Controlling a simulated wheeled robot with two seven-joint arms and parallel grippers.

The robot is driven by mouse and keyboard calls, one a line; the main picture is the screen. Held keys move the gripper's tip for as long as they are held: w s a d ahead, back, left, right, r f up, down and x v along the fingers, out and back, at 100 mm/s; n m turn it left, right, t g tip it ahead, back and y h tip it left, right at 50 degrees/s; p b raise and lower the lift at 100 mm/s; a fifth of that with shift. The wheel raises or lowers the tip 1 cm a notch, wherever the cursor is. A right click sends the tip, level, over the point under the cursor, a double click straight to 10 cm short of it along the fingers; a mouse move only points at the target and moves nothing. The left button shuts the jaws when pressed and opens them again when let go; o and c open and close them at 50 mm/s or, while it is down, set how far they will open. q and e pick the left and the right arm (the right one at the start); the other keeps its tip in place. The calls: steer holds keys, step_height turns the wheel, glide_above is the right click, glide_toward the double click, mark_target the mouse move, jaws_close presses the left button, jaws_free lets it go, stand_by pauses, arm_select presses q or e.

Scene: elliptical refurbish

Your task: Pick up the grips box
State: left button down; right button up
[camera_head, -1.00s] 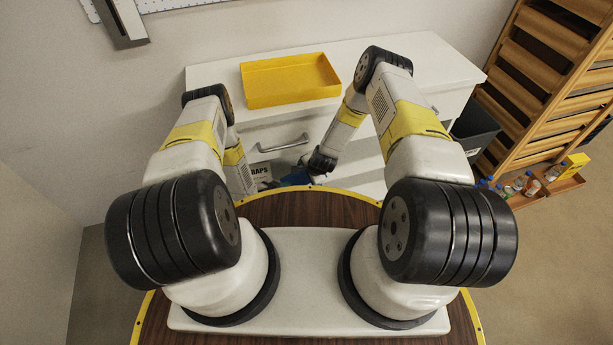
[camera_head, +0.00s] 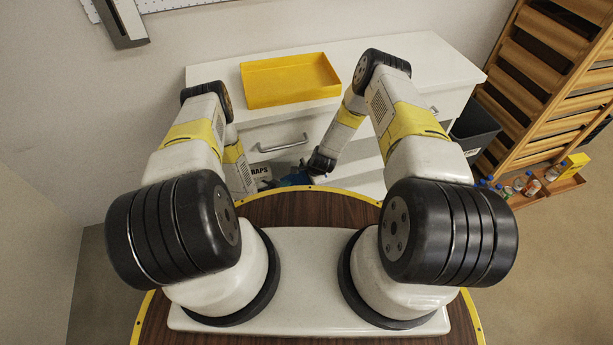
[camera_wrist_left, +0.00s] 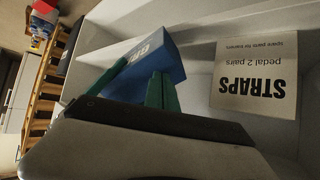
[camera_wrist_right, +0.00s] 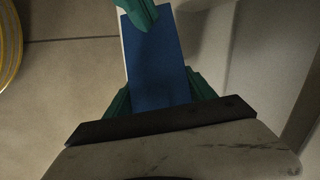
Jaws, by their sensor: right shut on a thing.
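The grips box is a blue box with partly hidden white lettering in the left wrist view (camera_wrist_left: 165,58). It fills the middle of the right wrist view (camera_wrist_right: 158,70), and a small blue part shows in the head view (camera_head: 297,179). My right gripper (camera_wrist_right: 160,98) has its green fingers on either side of the box and is shut on it. My left gripper (camera_wrist_left: 162,82) has its green fingers together at the picture's middle, close in front of the box, with nothing seen between them. Its fingertips also show over the box's far end in the right wrist view.
A white box marked STRAPS (camera_wrist_left: 255,80) is beside the blue box in a white, walled space. A white cabinet (camera_head: 425,60) carries a yellow tray (camera_head: 290,98). A dark bin (camera_head: 474,128) and a wooden rack (camera_head: 535,85) stand to the right.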

arm_select(q)
steer(key=shift+r, duration=0.3)
steer(key=v, duration=1.2)
steer(key=shift+w+a, duration=0.1)
steer(key=shift+a, duration=0.05)
